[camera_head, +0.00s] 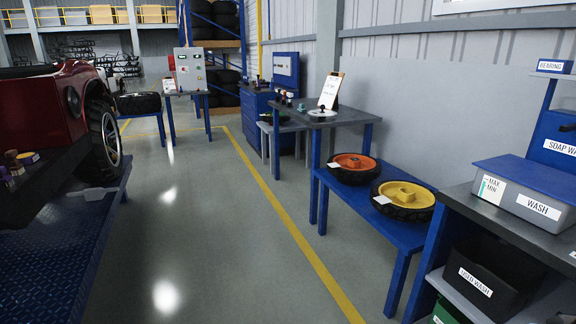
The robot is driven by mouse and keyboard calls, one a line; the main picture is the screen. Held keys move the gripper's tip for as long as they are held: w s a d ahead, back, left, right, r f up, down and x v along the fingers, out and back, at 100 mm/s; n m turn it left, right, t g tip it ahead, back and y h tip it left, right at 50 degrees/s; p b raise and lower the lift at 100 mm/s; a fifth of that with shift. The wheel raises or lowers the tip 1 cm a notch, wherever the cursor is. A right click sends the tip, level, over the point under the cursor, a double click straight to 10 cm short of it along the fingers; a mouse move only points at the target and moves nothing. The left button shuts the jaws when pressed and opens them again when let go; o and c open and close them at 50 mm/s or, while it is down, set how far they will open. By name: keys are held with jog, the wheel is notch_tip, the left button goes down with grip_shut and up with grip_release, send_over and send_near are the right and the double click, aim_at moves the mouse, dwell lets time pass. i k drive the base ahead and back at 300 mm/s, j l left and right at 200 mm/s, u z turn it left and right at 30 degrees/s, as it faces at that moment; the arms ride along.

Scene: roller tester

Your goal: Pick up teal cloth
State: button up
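I cannot make out a teal cloth for certain in the head view. Several small objects (289,99), some dark and some perhaps teal, sit on the grey-topped table (347,112) at the middle, too small to identify. My gripper is not in view.
A blue bench (405,230) bears an orange-hubbed wheel (354,167) and a yellow-hubbed wheel (403,200). At right, a wash station holds a blue-lidded wash box (535,184) and a black bin (490,280). A red car (45,105) stands left. The floor (195,230) between is clear.

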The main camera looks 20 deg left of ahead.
aim_at(301, 109)
jog(key=i+j+u, duration=0.2)
jog(key=u, duration=0.2)
jog(key=i+j+u, duration=0.15)
jog(key=u, duration=0.25)
jog(key=i+u, duration=0.25)
jog(key=u, duration=0.15)
jog(key=i+u, duration=0.2)
jog(key=u, duration=0.2)
jog(key=i+l+u, duration=0.2)
jog(key=i, duration=0.35)
jog(key=i+l+u, duration=0.25)
jog(key=i, duration=0.3)
jog(key=i+l+u, duration=0.2)
jog(key=i+l, duration=1.4)
jog(key=i, duration=0.25)
